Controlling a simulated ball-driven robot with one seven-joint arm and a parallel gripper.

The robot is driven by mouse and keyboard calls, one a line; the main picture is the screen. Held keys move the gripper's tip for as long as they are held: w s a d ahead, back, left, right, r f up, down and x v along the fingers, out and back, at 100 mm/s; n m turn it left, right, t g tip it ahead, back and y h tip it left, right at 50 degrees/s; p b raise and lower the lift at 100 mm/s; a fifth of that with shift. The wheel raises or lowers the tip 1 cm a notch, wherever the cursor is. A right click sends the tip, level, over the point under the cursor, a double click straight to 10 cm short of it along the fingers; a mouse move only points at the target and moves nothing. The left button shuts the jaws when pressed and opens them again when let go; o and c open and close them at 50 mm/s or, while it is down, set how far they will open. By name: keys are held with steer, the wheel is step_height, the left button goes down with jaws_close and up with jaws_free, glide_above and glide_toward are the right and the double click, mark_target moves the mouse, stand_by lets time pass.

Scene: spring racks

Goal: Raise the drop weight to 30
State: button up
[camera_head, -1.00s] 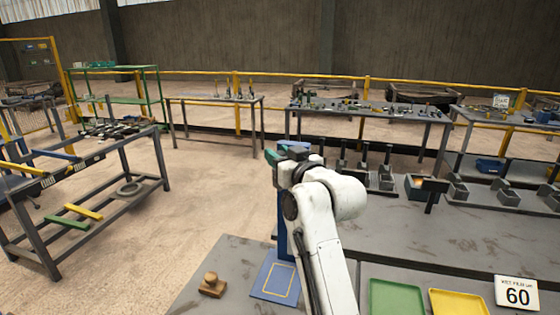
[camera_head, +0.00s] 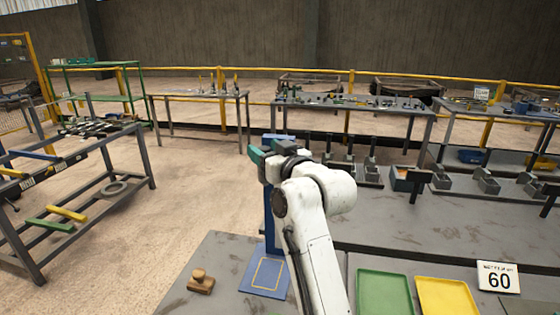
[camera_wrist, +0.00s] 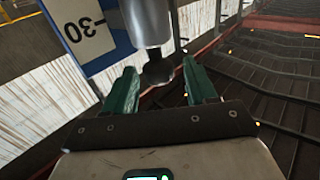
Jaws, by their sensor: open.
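The drop weight (camera_wrist: 147,22) is a grey metal cylinder with a dark rounded knob (camera_wrist: 157,73) at its lower end in the wrist view. Beside it is a blue upright with a white scale plate (camera_wrist: 82,22) marked 30, which appears turned over in this view. My gripper (camera_wrist: 161,78) is open, with its green fingers on either side of the knob; I cannot tell whether they touch it. In the head view my gripper (camera_head: 260,160) is at the blue upright (camera_head: 269,215), which rises from a blue base (camera_head: 264,276). The weight is hidden there.
A wooden knobbed block (camera_head: 201,281) sits left of the base on the grey bench. Grey fixtures stand on the bench behind.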

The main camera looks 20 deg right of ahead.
steer(key=s+d+b, duration=0.2)
steer(key=s, duration=0.7)
steer(key=shift+s, duration=0.15)
steer(key=shift+s+f, duration=0.1)
